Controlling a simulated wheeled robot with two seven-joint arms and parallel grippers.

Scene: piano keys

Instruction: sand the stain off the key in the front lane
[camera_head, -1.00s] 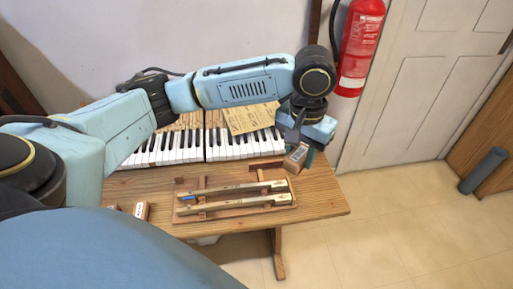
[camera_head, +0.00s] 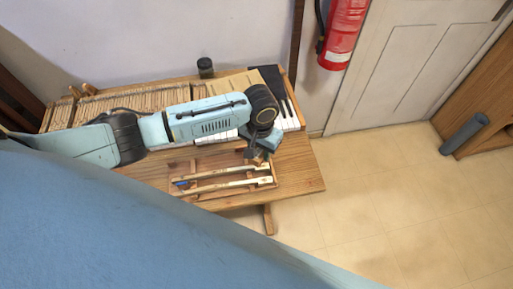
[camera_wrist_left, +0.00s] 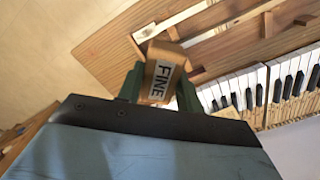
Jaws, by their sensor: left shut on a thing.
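My left gripper (camera_head: 257,152) is shut on a wooden sanding block (camera_wrist_left: 163,70), whose label reads FINE in the left wrist view. The block is held near the right end of the wooden tray (camera_head: 275,181); I cannot tell whether it touches anything. Two long pale keys lie in the tray, a rear one (camera_head: 220,174) and a front-lane one (camera_head: 220,187). A small blue part shows near their left ends. I cannot make out the stain at this size. My right gripper is not in view.
The tray lies on a wooden table (camera_head: 306,178). Behind it is a keyboard (camera_head: 289,124), partly covered by my left arm, with a tan sheet (camera_head: 235,84) and a dark jar (camera_head: 205,67). A fire extinguisher (camera_head: 343,35) hangs on the wall. The table's right end is clear.

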